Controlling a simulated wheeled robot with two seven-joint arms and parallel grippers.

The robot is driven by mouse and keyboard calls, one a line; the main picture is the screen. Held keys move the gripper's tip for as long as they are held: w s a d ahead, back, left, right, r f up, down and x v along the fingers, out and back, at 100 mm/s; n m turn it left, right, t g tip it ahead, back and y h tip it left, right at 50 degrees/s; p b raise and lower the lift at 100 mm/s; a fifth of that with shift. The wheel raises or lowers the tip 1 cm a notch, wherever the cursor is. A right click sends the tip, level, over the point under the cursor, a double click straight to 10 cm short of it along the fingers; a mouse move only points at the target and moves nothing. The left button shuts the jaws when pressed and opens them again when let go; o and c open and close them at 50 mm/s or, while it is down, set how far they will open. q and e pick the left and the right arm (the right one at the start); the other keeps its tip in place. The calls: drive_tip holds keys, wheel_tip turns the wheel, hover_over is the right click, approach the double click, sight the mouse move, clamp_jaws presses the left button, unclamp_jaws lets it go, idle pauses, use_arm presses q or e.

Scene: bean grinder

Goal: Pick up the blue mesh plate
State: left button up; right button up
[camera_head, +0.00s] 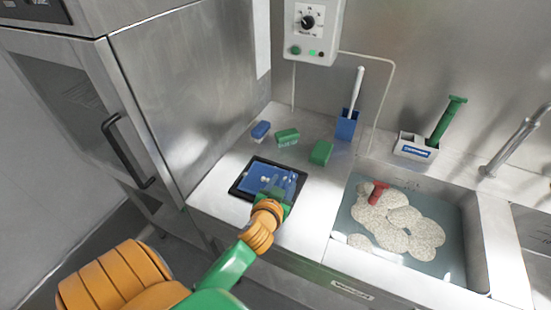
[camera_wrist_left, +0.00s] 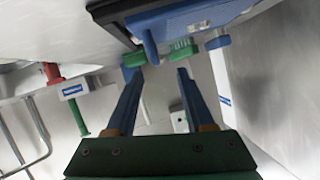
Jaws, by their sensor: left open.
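The blue mesh plate (camera_head: 262,178) lies in a black tray (camera_head: 236,188) on the steel counter, with a few small pale bits on it. In the left wrist view the plate (camera_wrist_left: 190,20) is at the top, seen nearly edge-on, with a blue tab hanging toward my fingers. My left gripper (camera_head: 284,187) is at the tray's front right corner and covers part of the plate. In the wrist view its two blue fingers (camera_wrist_left: 160,72) are apart with nothing between them. Whether they touch the plate or tray, I cannot tell. My right gripper is not in view.
Behind the tray are a blue block (camera_head: 261,130), green blocks (camera_head: 287,138) and a blue holder with a white-handled brush (camera_head: 347,125). A sink (camera_head: 455,265) with pale rounds and a red-handled tool (camera_head: 378,192) lies right. A steel cabinet (camera_head: 190,90) stands left.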

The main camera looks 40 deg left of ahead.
sight(289, 179)
use_arm(q)
drive_tip(key=shift+x, duration=1.15)
drive_tip(key=shift+d+f+x, duration=0.15)
drive_tip(key=shift+x, duration=0.95)
drive_tip(key=shift+d+f+x, duration=0.1)
drive_tip(key=shift+f+x, duration=0.05)
drive_tip(key=shift+x, duration=1)
drive_tip(key=shift+s+d+r, duration=0.1)
drive_tip(key=shift+s+r, duration=0.1)
drive_tip(key=shift+s, duration=0.05)
clamp_jaws()
